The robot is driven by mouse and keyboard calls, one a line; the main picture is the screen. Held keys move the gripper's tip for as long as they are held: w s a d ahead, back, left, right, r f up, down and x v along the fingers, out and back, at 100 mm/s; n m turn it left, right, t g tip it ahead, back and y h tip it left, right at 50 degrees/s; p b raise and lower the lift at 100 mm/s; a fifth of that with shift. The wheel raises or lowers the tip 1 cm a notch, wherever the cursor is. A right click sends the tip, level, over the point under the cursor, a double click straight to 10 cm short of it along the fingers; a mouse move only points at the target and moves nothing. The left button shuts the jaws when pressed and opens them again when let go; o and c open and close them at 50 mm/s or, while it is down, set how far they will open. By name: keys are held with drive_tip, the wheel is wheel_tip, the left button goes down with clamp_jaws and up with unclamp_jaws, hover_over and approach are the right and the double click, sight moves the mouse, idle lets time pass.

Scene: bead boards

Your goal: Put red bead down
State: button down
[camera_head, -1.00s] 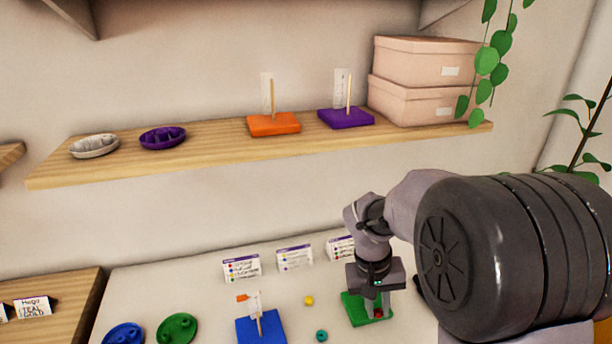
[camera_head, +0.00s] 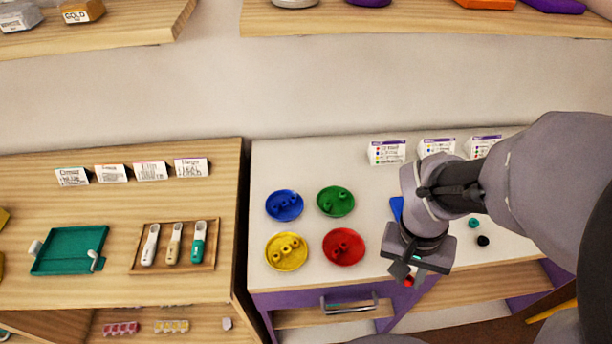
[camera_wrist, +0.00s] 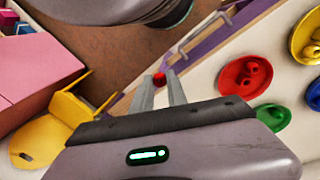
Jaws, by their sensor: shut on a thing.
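My gripper (camera_head: 406,274) is shut on a small red bead (camera_head: 408,281), held at its fingertips. In the wrist view the red bead (camera_wrist: 159,79) shows between the two finger ends. The gripper is near the front edge of the white table, to the right of the red dish (camera_head: 344,258) and apart from it. The red dish holds red pieces and also shows in the wrist view (camera_wrist: 231,86). A sliver of the blue board (camera_head: 396,207) shows behind my arm; most of it is hidden.
Blue (camera_head: 272,210), green (camera_head: 324,209) and yellow (camera_head: 272,259) dishes stand beside the red one. A teal bead (camera_head: 473,223) and a black bead (camera_head: 483,241) lie to the right of my wrist. Cards stand at the back. A wooden table is on the left.

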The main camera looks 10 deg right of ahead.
drive_tip(key=shift+a+r+p, duration=0.15)
drive_tip(key=shift+r+p, duration=0.3)
drive_tip(key=shift+p, duration=0.5)
drive_tip(key=p, duration=0.3)
drive_tip(key=shift+w+r, duration=0.3)
drive_tip(key=shift+w, duration=0.05)
drive_tip(key=p, duration=0.3)
hover_over(351, 242)
wheel_tip(351, 242, down, 3)
drive_tip(key=shift+a+f+b, duration=0.1)
drive_tip(key=shift+b, duration=0.3)
drive_tip(key=shift+w+a+f, duration=0.15)
wheel_tip(351, 242, down, 3)
drive_tip(key=shift+f+b, duration=0.1)
drive_tip(key=shift+b, duration=0.8)
